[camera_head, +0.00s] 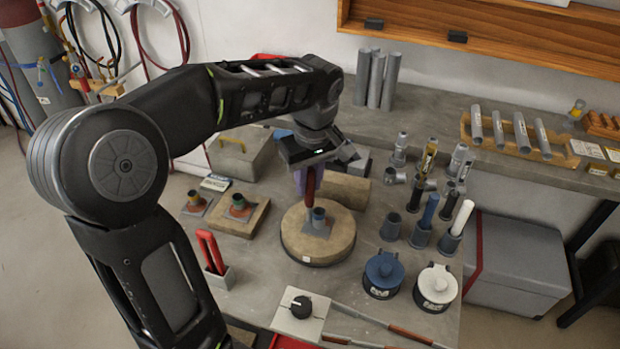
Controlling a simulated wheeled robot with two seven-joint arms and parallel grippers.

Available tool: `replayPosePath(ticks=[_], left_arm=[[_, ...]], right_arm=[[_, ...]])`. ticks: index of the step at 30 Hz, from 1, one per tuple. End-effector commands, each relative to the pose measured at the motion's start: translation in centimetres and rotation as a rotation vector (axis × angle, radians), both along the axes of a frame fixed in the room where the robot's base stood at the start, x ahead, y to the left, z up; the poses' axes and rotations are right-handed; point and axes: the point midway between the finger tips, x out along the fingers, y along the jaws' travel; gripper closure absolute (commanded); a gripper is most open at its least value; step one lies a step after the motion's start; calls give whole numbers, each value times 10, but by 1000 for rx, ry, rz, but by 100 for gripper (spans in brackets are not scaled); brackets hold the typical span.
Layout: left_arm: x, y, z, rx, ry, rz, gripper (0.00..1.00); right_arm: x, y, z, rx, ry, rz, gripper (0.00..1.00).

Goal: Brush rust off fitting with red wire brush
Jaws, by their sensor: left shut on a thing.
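My left gripper (308,170) is over the bench, above the back of a round tan turntable (330,246). It is shut on a red-handled tool (311,184), which appears to be the red wire brush and points down. A grey-blue fitting (318,218) on a square plate sits on the turntable, just below and in front of the brush. I cannot tell whether the brush touches it. Two more fittings with rust-coloured areas, one (239,205) on a tan block and one (194,200) on the bench, stand to the left. My right gripper is out of view.
Blue (382,274) and white (436,287) lidded pots stand front right. Several upright tools and pipe pieces (420,234) stand right of the turntable. A holder with red handles (213,257) and a black knob (301,307) are at the front. Grey bench (270,275) shows between them.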

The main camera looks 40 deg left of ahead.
Motion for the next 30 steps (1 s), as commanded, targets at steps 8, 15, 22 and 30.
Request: replayPosePath(ticks=[8, 15, 22, 30], left_arm=[[0, 0, 1, 0, 0, 0, 100], [0, 0, 18, 0, 0, 0, 100], [0, 0, 44, 0, -2, 0, 100], [0, 0, 69, 0, 0, -1, 100]], right_arm=[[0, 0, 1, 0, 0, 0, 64], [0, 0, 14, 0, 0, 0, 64], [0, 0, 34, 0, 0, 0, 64], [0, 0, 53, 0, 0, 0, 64]])
